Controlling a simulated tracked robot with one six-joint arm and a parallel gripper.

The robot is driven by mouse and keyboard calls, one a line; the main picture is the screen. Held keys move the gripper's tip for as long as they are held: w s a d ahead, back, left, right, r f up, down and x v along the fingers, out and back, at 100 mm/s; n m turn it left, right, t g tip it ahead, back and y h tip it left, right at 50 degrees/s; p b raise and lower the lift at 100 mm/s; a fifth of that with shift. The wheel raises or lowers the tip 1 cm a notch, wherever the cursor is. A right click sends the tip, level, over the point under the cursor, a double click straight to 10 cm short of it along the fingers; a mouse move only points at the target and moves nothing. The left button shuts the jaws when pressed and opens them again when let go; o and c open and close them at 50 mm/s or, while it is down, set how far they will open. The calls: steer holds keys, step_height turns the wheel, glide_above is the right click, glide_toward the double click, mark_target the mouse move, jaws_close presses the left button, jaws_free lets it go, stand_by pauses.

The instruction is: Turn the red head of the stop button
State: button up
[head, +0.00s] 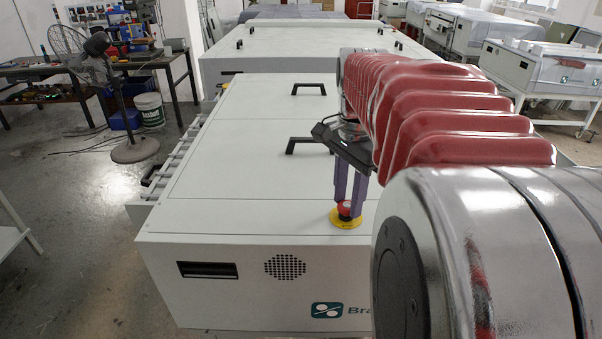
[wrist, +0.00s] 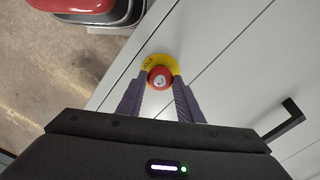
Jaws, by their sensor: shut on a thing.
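The stop button has a red head (head: 345,209) on a yellow round base (head: 344,221), set on the top of the white machine near its front edge. In the wrist view the red head (wrist: 160,78) sits in the middle of the yellow base (wrist: 158,62). My gripper (head: 346,205) reaches down from above with its purple fingers on either side of the red head. In the wrist view my gripper (wrist: 160,84) is shut on the red head, one finger at the left and one at the right.
The white machine (head: 240,190) has black handles (head: 308,88) on its lid; another black handle (wrist: 284,121) is right of the gripper in the wrist view. A fan (head: 132,148) and a workbench (head: 150,62) stand at the left. Open floor lies left of the machine.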

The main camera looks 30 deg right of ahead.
steer(key=shift+s+a+f, duration=0.1)
steer(key=o, duration=1.1)
step_height(320, 180, up, 14)
steer(key=shift+f, duration=0.1)
